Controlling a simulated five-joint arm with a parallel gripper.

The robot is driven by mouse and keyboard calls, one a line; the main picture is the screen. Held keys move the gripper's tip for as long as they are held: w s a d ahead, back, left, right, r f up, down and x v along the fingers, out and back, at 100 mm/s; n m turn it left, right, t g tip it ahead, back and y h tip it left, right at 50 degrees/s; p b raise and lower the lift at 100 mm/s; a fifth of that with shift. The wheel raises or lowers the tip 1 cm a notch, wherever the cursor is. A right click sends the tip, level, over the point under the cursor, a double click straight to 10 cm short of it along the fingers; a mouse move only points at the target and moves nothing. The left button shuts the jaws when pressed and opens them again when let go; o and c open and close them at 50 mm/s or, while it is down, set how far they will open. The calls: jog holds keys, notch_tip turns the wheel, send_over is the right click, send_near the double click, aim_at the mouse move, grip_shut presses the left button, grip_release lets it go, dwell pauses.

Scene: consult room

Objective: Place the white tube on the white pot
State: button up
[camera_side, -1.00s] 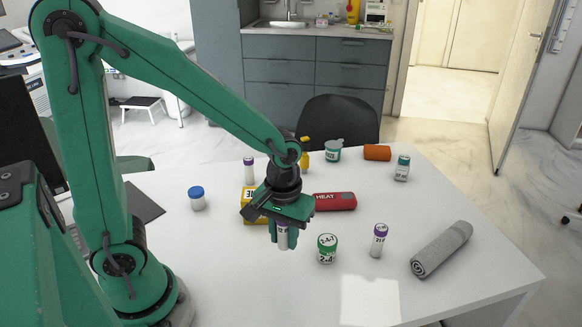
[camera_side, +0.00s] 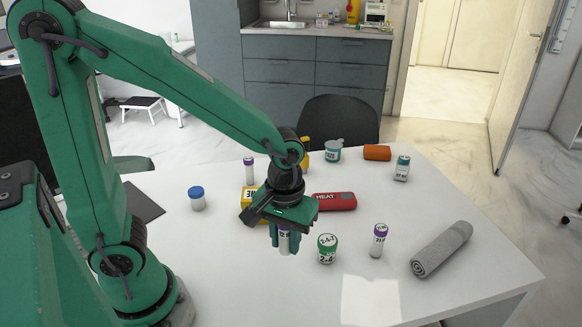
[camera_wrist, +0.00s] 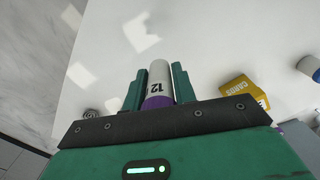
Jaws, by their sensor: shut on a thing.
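My gripper (camera_side: 284,250) is shut on a white tube (camera_side: 286,238), which hangs upright above the table. In the wrist view the tube (camera_wrist: 159,74) lies between my two green fingers, with a purple cap toward the palm and a label reading 12. A white pot with a green lid (camera_side: 327,249) marked 2-4 stands just right of the tube in the side view, apart from it. Another white pot with a blue lid (camera_side: 197,199) stands to the left; it seems to show at the wrist view's right edge (camera_wrist: 309,67). The exact tube height is hard to tell.
A purple-capped tube (camera_side: 378,242) and a grey rolled towel (camera_side: 441,249) stand or lie to the right. A red HEAT pack (camera_side: 335,202) and a yellow box (camera_wrist: 245,92) are close behind my gripper. The front table is mostly clear.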

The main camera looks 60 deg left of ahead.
jog(key=shift+a, duration=0.15)
jog(key=a+r+n, duration=0.3)
jog(key=a+n, duration=0.4)
jog(key=a, duration=0.5)
jog(key=s+a+r+n, duration=0.1)
jog(key=a+r+n, duration=0.2)
jog(key=a+n, duration=0.4)
jog(key=a, duration=0.6)
jog(key=shift+s+a+n, duration=0.2)
jog(key=shift+a+n, duration=0.05)
jog(key=shift+n, duration=0.05)
jog(key=shift+a, duration=0.1)
send_over(196, 191)
notch_tip(196, 191, down, 7)
jog(key=shift+a+r, duration=0.1)
jog(key=shift+a, duration=0.05)
jog(key=shift+f, duration=2.05)
